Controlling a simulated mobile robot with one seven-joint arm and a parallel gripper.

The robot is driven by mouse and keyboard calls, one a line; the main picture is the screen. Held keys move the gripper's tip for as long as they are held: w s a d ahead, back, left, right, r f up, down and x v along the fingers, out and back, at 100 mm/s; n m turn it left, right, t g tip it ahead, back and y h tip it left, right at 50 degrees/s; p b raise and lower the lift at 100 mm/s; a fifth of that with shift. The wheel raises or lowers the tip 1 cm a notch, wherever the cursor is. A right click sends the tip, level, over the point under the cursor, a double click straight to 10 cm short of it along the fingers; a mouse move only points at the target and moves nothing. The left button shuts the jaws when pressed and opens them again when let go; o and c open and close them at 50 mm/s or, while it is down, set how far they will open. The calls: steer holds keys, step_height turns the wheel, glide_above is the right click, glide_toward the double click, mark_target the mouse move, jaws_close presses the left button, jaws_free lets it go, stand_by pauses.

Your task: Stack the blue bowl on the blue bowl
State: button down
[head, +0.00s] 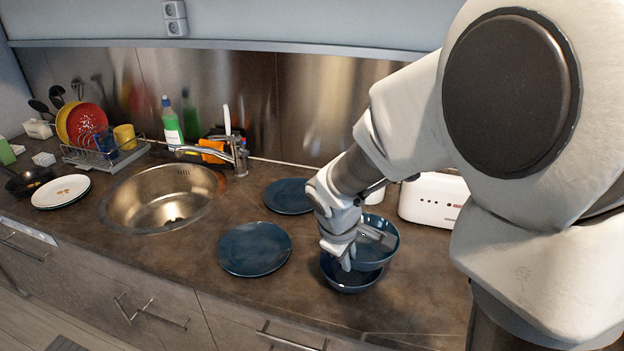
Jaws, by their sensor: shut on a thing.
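One blue bowl (382,245) is at my gripper (350,262), which is shut on its near-left rim. This bowl is slightly tilted. The other blue bowl (350,284) stands upright on the brown counter, below and a little left of the held bowl. The held bowl overlaps the lower bowl's far side in the head view. I cannot tell whether the two bowls touch. My gripper hides part of both bowls.
A blue plate (254,249) lies left of the bowls and another blue plate (289,196) lies behind. A white toaster (433,200) stands at the back right. The sink (163,199) and faucet (238,152) are to the left. Counter in front of the bowls is clear.

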steer(key=shift+w+a+f, duration=0.75)
steer(key=shift+w+a, duration=0.1)
steer(key=shift+w, duration=0.2)
step_height(320, 180, down, 4)
steer(key=shift+f+b, duration=0.1)
steer(key=shift+b, duration=0.25)
steer(key=shift+f+b, duration=0.55)
steer(key=shift+b, duration=0.1)
steer(key=c, duration=1)
jaws_free()
steer(key=shift+r, duration=0.15)
